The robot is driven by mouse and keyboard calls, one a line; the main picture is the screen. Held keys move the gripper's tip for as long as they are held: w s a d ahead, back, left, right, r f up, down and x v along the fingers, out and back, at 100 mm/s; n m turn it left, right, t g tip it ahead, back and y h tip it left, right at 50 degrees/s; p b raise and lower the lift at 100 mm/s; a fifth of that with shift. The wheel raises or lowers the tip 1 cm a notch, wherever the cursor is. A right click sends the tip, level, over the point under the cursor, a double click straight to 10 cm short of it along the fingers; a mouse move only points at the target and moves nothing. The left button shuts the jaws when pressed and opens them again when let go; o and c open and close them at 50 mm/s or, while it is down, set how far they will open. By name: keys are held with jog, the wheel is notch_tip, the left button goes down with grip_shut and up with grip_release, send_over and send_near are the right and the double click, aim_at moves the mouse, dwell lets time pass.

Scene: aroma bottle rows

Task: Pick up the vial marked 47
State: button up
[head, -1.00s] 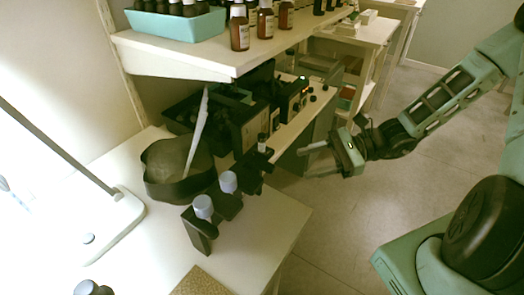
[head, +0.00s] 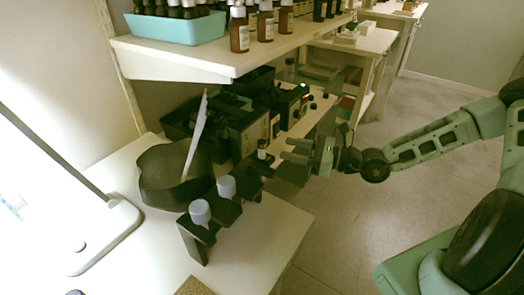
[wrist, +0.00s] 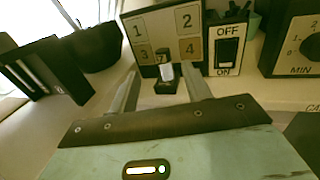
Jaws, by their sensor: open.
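A small vial with a pale cap (wrist: 166,72) stands upright in a black holder (wrist: 166,88) in the wrist view, seen between my fingers. Part of its dark label shows what looks like a 7; I cannot read the full number. In the head view a small capped vial (head: 262,148) stands at the far end of the black stand row, just left of my fingertips. Two vials with blue-grey caps, a middle one (head: 226,188) and a near one (head: 200,212), stand in the same row. My gripper (head: 287,156) is open and empty, its fingers pointing at the far vial.
A panel numbered 1 to 4 (wrist: 163,28) and an OFF/ON switch (wrist: 228,52) stand behind the vial. A dark bowl (head: 170,180) is left of the row. A shelf (head: 190,62) with brown bottles and a teal tray (head: 177,28) overhangs the back.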

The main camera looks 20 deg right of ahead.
aim_at(262, 150)
jog(key=shift+w+x, duration=0.2)
jog(key=shift+x, duration=3.1)
jog(key=shift+d, duration=0.15)
grip_shut()
